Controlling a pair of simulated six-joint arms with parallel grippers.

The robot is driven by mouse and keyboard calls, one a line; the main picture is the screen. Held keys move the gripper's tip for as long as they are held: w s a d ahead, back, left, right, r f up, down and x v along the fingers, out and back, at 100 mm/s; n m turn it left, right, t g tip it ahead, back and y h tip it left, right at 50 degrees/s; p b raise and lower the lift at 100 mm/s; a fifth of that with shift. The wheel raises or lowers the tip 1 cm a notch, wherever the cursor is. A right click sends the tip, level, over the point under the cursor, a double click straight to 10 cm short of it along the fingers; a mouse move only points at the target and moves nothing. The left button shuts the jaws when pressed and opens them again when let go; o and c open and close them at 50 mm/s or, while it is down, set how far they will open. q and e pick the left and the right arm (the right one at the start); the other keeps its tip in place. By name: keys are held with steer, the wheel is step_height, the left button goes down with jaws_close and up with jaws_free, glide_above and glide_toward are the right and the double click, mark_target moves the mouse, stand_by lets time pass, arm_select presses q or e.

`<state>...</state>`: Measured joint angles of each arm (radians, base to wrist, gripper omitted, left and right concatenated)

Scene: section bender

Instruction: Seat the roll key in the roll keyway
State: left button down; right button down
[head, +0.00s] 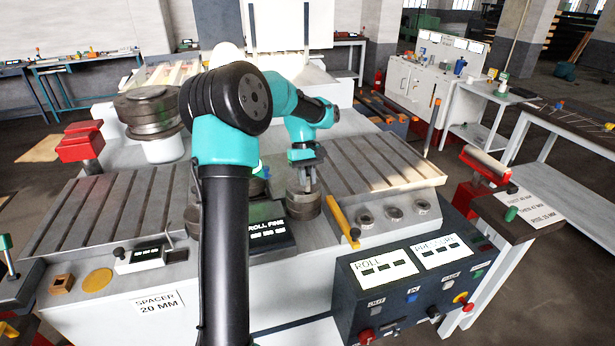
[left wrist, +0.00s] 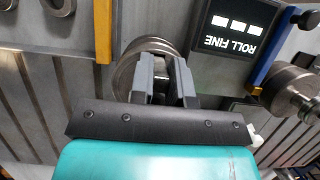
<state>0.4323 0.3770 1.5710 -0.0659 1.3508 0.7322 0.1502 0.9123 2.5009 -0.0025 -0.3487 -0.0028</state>
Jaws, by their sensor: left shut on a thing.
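My left gripper (head: 304,172) points down at the top of a round steel roll (head: 303,206) on the slotted machine table. In the left wrist view its two grey fingers (left wrist: 163,72) are close together over the same roll (left wrist: 126,74). The gripper is shut on a small piece, probably the roll key, mostly hidden between the fingers. The roll keyway is hidden under the fingers, so I cannot tell whether the key is in it. My right gripper is not in view.
A yellow bar (head: 343,221) and several steel rings (head: 394,213) lie right of the roll. The ROLL FINE display (head: 267,228) stands in front. A control box (head: 415,275) is at front right. A large stacked roll (head: 152,115) stands at back left.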

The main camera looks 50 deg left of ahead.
arm_select(q)
steer(key=shift+f, duration=0.4)
steer(key=shift+r, duration=0.15)
steer(key=shift+r, duration=0.35)
steer(key=shift+f, duration=0.5)
stand_by(1.5)
steer(key=c, duration=1)
jaws_free()
steer(key=shift+f, duration=0.1)
steer(key=v, duration=1.7)
steer(key=shift+r, duration=0.35)
